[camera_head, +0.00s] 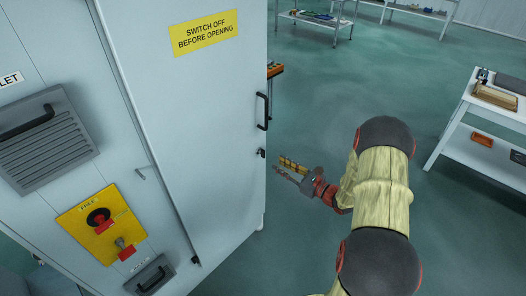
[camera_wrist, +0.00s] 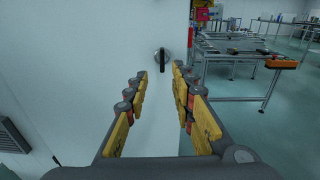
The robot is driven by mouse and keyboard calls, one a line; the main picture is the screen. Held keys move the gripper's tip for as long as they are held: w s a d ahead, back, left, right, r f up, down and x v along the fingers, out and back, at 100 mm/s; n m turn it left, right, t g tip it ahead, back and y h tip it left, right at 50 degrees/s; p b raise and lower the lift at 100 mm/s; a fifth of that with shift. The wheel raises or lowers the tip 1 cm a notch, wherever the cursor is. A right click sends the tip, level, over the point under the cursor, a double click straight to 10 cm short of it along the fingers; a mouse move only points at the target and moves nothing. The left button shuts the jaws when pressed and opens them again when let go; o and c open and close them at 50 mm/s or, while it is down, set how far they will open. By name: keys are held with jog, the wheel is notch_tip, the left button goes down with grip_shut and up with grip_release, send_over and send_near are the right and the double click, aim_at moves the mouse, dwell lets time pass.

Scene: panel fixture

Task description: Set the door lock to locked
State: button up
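The door (camera_head: 215,110) is a tall pale cabinet panel with a yellow "SWITCH OFF BEFORE OPENING" sign. The door lock (camera_head: 261,153) is a small dark turn-piece near the door's right edge, below a black pull handle (camera_head: 263,111). In the wrist view the lock (camera_wrist: 162,60) shows a round metal plate with a dark lever standing about upright. My gripper (camera_head: 280,165) is open and empty, just right of the lock and apart from it. In the wrist view its fingers (camera_wrist: 160,74) spread either side of the line to the lock.
Left of the door are a yellow switch panel (camera_head: 75,225) with red-and-black knobs and a louvred vent (camera_head: 40,145). A white workbench (camera_head: 461,108) with trays stands at right. Metal tables (camera_wrist: 240,60) stand behind. Open floor surrounds my arm.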

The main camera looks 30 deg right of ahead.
aim_at(262, 153)
jog(key=b+x, duration=0.1)
jog(key=x, duration=0.6)
jog(key=shift+w+r+t+b, duration=0.3)
jog(key=shift+w+r, duration=0.1)
jog(key=shift+r, duration=0.15)
jog(key=shift+c, duration=1.1)
jog(key=c, duration=0.4)
grip_shut()
